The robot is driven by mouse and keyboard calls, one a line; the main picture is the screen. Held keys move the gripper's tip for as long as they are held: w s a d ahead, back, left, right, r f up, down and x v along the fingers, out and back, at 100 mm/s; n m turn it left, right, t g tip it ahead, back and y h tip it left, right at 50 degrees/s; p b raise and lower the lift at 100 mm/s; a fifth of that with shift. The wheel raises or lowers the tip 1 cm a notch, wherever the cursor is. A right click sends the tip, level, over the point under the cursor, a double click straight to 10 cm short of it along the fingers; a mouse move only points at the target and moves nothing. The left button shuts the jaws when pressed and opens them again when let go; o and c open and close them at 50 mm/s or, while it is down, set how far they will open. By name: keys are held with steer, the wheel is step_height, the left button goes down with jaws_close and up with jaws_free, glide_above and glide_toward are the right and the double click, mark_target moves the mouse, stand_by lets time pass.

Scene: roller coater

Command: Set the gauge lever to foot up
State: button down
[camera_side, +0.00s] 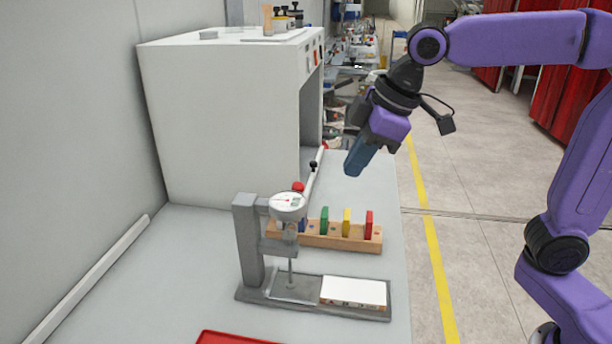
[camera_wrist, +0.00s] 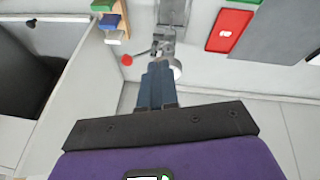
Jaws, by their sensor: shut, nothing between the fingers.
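The gauge (camera_side: 288,206) is a round white dial on a grey stand (camera_side: 247,240) with a flat base. A thin spindle runs down from the dial to near the base plate; I cannot tell whether its foot touches. The gauge lever's red knob (camera_side: 298,187) shows just behind the dial top. In the wrist view, the red knob (camera_wrist: 126,60) sits at the end of a thin dark rod, left of my fingertips. My gripper (camera_side: 354,168) is shut and empty, tilted downward, above and to the right of the gauge, apart from it. In the wrist view the fingers (camera_wrist: 158,70) partly cover the dial's edge.
A wooden rack (camera_side: 340,240) with several coloured pieces stands behind the gauge. A white-topped block (camera_side: 353,291) lies on the gauge base's right part. A big white box (camera_side: 225,120) stands behind, and a red tray (camera_side: 230,338) lies in front.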

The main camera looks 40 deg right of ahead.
steer(key=shift+t, duration=0.5)
steer(key=w+r, duration=0.3)
steer(key=w, duration=0.1)
steer(key=shift+w+a+r, duration=0.2)
steer(key=shift+w+r, duration=0.1)
steer(key=shift+r, duration=0.1)
glide_toward(298, 188)
steer(key=s+x, duration=0.1)
steer(key=x, duration=0.4)
steer(key=shift+w+a+f, duration=0.1)
steer(key=shift+w+f, duration=0.45)
steer(key=shift+w, duration=0.15)
